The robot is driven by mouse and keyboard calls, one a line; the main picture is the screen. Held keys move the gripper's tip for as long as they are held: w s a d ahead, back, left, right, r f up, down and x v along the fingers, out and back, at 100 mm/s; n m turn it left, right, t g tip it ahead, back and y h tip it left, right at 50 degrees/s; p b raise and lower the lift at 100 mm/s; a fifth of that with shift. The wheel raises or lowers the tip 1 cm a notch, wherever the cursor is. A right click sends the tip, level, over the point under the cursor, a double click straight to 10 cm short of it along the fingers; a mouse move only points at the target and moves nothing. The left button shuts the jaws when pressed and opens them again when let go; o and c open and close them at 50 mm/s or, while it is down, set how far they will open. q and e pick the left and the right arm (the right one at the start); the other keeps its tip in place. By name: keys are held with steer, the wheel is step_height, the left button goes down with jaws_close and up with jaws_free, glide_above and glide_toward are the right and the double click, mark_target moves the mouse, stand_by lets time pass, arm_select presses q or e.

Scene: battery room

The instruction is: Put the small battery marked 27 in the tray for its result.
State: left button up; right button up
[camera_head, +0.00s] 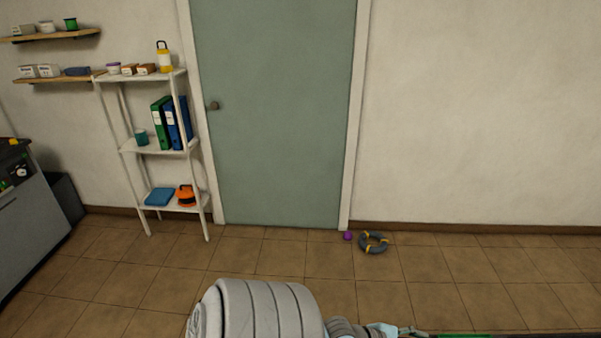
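I see no battery marked 27 and no result tray that I can make out in this view. A grey ribbed arm link of mine runs along the bottom edge and leads rightward to what looks like my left gripper (398,331). Only a sliver of this gripper shows, cut off by the bottom edge, so its opening and anything in it are hidden. My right gripper is not in view.
A closed green door (275,110) stands ahead. A white shelf rack (160,150) with folders is left of it. A grey cabinet (32,225) stands at far left. A dark ring with yellow bands (373,243) and a purple ball (347,236) lie on the tiled floor.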

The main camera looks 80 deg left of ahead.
arm_select(q)
steer(key=s+a+f+m+g+y, duration=0.2)
steer(key=s+f+m, duration=0.3)
steer(key=f, duration=0.3)
steer(key=s+a+f+m+g+y, duration=0.15)
steer(key=s+f+m, duration=0.3)
steer(key=f, duration=0.45)
steer(key=s+d+f+m+g, duration=0.3)
steer(key=s+f+m, duration=0.4)
steer(key=s+m, duration=0.3)
steer(key=s+d+f+m+g+b, duration=0.1)
steer(key=s+d+f+m+g, duration=0.3)
steer(key=s+f+m, duration=0.4)
steer(key=shift+s+f+m, duration=0.25)
steer(key=shift+s+m, duration=0.6)
steer(key=shift+s, duration=1.75)
steer(key=shift+d, duration=0.1)
